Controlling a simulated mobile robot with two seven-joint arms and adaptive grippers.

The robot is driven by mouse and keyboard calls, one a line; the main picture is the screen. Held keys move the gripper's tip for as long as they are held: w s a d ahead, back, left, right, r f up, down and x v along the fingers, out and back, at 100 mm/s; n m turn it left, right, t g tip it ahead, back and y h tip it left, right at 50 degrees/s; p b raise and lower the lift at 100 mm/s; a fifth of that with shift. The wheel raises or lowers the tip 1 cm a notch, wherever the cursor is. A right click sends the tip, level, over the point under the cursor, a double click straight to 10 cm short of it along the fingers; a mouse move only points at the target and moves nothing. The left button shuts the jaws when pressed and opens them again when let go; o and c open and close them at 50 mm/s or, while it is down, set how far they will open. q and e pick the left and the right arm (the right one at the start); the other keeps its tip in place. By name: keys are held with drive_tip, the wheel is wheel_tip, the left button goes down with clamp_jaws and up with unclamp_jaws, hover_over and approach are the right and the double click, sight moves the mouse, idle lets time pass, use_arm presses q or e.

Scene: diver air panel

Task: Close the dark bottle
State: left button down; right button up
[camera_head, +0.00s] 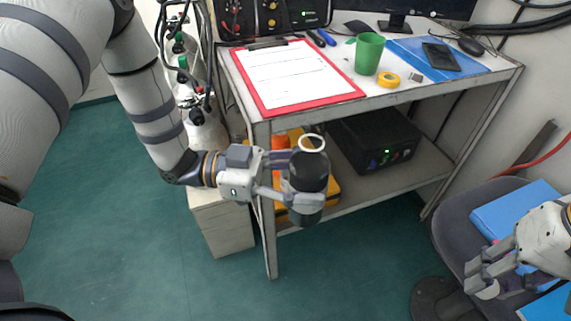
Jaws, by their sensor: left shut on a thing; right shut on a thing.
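The dark bottle (309,172) is a black cylinder held roughly upright in front of the cart. A pale ring (311,143) shows at its top; I cannot tell whether it is the bottle's rim or part of a lid. My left gripper (300,186) is shut around the bottle from the left. My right gripper (490,280) is at the lower right, over the chair and far from the bottle. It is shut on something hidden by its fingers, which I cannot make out. No separate lid is clearly visible.
The cart top (375,92) holds a red clipboard (300,75), green cup (369,54), yellow tape (388,80) and blue folder (415,58). Below are a black box (375,138) and a yellow case (330,190). A chair (455,215) with blue folders stands right. Gas cylinders stand behind the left arm.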

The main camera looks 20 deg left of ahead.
use_arm(q)
drive_tip(key=d+m+g, duration=0.4)
drive_tip(key=d+g, duration=0.2)
drive_tip(key=shift+w+d+f+g+h, duration=0.4)
drive_tip(key=shift+w, duration=0.05)
use_arm(e)
drive_tip(key=w+a+r+n, duration=0.3)
drive_tip(key=a+r+n, duration=0.2)
drive_tip(key=a, duration=0.2)
drive_tip(key=w+a+r+n+h, duration=0.1)
drive_tip(key=w+a+r+n, duration=0.3)
drive_tip(key=a+r+n, duration=0.1)
drive_tip(key=shift+w+a+n, duration=0.25)
drive_tip(key=shift+a+n, duration=0.55)
drive_tip(key=shift+a, duration=0.3)
drive_tip(key=a+r+n, duration=0.1)
drive_tip(key=a+r, duration=0.1)
drive_tip(key=a+r+n, duration=0.1)
drive_tip(key=a+r, duration=0.1)
drive_tip(key=r, duration=0.1)
drive_tip(key=shift+w+a, duration=0.15)
drive_tip(key=shift+w, duration=0.05)
drive_tip(key=s+a+r, duration=0.1)
drive_tip(key=a+r, duration=0.1)
drive_tip(key=r, duration=0.1)
drive_tip(key=s+a+r, duration=0.1)
drive_tip(key=a, duration=0.1)
drive_tip(key=shift+s+r, duration=0.35)
drive_tip(key=shift+r, duration=0.05)
